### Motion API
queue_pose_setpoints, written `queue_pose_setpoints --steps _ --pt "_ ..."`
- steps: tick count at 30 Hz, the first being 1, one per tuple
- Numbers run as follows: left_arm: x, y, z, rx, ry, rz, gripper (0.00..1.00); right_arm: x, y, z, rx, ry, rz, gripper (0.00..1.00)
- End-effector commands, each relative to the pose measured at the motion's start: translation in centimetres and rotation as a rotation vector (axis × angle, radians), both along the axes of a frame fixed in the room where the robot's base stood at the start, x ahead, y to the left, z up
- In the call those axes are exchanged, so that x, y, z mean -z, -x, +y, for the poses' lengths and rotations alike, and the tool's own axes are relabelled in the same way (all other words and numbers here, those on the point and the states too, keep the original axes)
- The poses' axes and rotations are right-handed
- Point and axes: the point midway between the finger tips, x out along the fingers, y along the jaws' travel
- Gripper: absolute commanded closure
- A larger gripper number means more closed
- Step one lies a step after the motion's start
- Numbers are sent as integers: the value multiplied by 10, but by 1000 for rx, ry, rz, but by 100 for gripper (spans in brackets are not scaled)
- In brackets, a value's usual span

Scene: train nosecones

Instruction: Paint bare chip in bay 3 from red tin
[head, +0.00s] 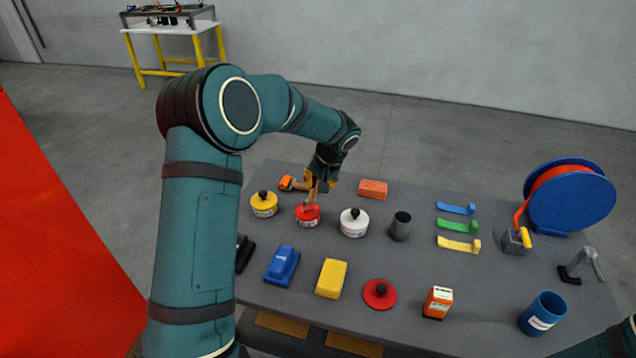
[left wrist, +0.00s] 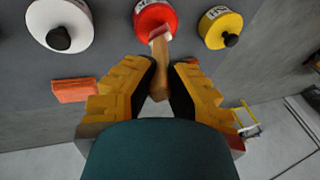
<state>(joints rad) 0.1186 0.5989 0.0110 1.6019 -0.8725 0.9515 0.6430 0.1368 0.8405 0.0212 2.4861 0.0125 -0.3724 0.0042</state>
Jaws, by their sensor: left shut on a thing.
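My left gripper (head: 319,182) is shut on a wooden-handled brush (left wrist: 159,70), above the back row of the table. The brush points down, and its tip is at the red tin (head: 307,217). In the left wrist view the red tin (left wrist: 153,14) lies beyond the fingers with the brush end over it; whether the bristles touch paint I cannot tell. A red lid with a black knob (head: 379,294) lies at the table's front. The bare chip and bay 3 cannot be made out. My right gripper is out of view.
A yellow tin (head: 264,205) and a white tin (head: 353,223) flank the red one. A dark cup (head: 400,226), orange block (head: 373,189), blue reel (head: 570,200) and blue cup (head: 543,313) also stand on the grey table (head: 450,280). A large red surface (head: 50,260) is at left.

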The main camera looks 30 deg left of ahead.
Motion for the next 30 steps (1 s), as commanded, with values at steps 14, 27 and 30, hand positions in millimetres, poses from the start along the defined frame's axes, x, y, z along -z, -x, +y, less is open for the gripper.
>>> queue_pose_setpoints --steps 14,27,30 --pt "-33 0 0 0 0 -1 100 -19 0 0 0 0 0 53" --pt "-65 0 0 0 0 -1 100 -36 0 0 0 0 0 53" --pt "-70 0 0 0 0 -1 100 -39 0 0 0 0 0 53"
